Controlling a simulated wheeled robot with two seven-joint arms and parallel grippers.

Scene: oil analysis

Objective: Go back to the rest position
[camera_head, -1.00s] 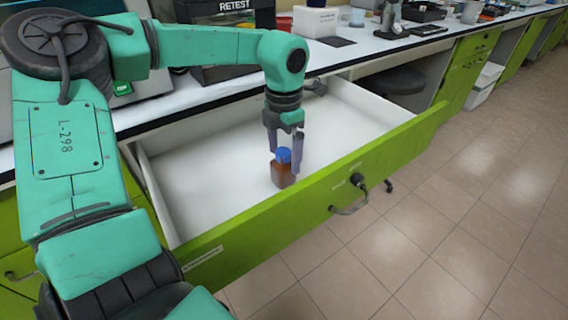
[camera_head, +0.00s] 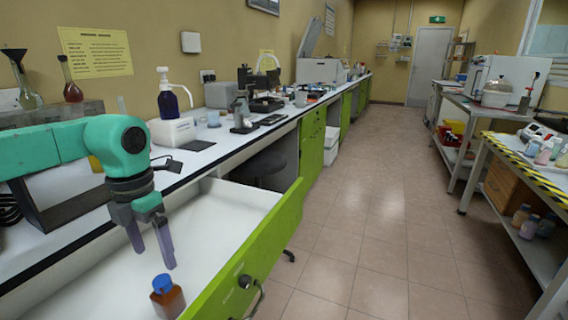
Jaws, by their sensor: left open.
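My left gripper (camera_head: 151,247) hangs over the open white drawer, fingers pointing down and apart, with nothing between them. A brown bottle with a blue cap (camera_head: 168,299) stands upright in the drawer, just below and beside the fingertips; the gap between them looks small. The drawer (camera_head: 243,257) has a green front and is pulled out. My left arm comes in from the left edge over the bench. My right gripper is not in view.
The white bench (camera_head: 190,162) runs along the left wall with a blue pump bottle (camera_head: 168,103), a microscope (camera_head: 242,112) and other equipment. A stool (camera_head: 258,163) is beyond the drawer. The tiled aisle (camera_head: 380,220) is clear. A striped-edge table (camera_head: 530,172) stands on the right.

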